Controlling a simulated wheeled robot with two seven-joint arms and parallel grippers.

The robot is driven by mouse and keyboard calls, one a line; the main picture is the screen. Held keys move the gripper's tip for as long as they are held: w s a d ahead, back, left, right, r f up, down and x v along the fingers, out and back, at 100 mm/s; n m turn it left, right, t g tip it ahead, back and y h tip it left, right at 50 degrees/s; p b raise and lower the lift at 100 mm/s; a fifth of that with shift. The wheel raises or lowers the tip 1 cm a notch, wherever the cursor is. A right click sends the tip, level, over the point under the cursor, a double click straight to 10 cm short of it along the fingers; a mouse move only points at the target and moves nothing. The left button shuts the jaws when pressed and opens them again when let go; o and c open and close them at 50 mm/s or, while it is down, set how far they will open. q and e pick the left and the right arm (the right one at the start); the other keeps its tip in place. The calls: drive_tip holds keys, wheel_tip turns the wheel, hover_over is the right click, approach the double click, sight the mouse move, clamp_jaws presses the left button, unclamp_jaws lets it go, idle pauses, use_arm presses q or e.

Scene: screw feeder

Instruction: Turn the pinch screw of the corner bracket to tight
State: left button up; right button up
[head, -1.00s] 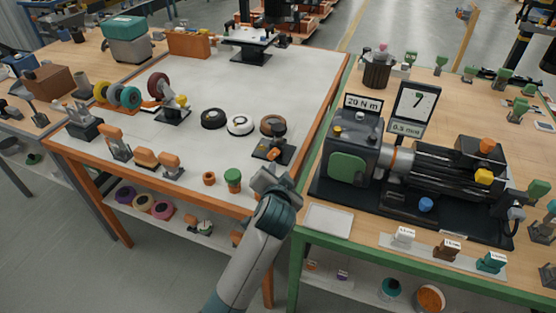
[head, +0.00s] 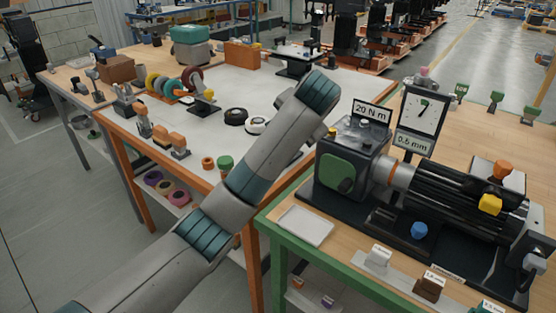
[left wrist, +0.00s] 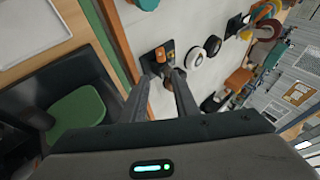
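In the left wrist view, a small fixture on a dark plate (left wrist: 149,63) stands on the pale table. It carries an orange knob-like part (left wrist: 166,52), and a dark upright piece beside it shows between my fingers. I take this for the corner bracket with its pinch screw, but cannot confirm it. My left gripper (left wrist: 162,78) is open over the fixture's near side, with nothing clearly held; contact cannot be told. In the head view, my left arm hides the fixture and most of the gripper. My right gripper is not in view.
A dark machine with a green panel (head: 338,172) and a dial sign (head: 421,112) stands right of my arm on the green-framed bench. A black ring (head: 236,117), a white ring (head: 256,125) and a green-capped jar (head: 225,163) are left of the arm.

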use_arm(q)
drive_tip(key=shift+s+a+r, duration=0.1)
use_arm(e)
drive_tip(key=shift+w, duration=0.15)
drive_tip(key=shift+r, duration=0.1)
